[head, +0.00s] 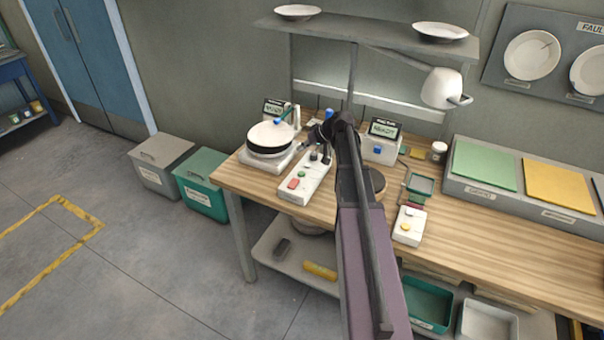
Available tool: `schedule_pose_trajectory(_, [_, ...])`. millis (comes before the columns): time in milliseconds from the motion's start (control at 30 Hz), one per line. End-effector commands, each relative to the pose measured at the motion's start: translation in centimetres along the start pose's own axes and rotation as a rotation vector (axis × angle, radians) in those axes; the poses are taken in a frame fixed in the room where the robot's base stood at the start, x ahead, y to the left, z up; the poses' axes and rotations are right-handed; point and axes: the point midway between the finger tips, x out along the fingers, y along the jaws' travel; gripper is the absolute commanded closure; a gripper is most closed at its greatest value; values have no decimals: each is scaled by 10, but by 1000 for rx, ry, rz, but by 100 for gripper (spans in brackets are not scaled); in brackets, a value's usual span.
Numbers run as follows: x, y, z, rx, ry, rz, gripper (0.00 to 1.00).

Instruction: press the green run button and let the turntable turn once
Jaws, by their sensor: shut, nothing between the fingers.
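A white plate (270,137) lies on the dark round turntable (268,153) at the left end of the bench. To its right is a white control box (311,181) with a red button (293,184), a small green button (301,174) and dark knobs at its far end. My gripper (304,148) is shut and empty, small and dark in this view. It appears just above the far end of the control box, beside the turntable, apart from the green button. I cannot make out its fingertips clearly.
A blue-tipped arm (283,118) reaches over the plate. A display reading READY (384,129) stands behind my arm on a white unit with a blue button. A lamp (442,88) and shelf (380,36) hang above. Another small white box (409,226) sits right of my arm.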

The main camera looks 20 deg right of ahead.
Motion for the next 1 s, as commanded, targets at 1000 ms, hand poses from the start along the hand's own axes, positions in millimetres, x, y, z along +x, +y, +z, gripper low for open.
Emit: schedule_pose_trajectory(1000, [51,39,38,1,0,1,100])
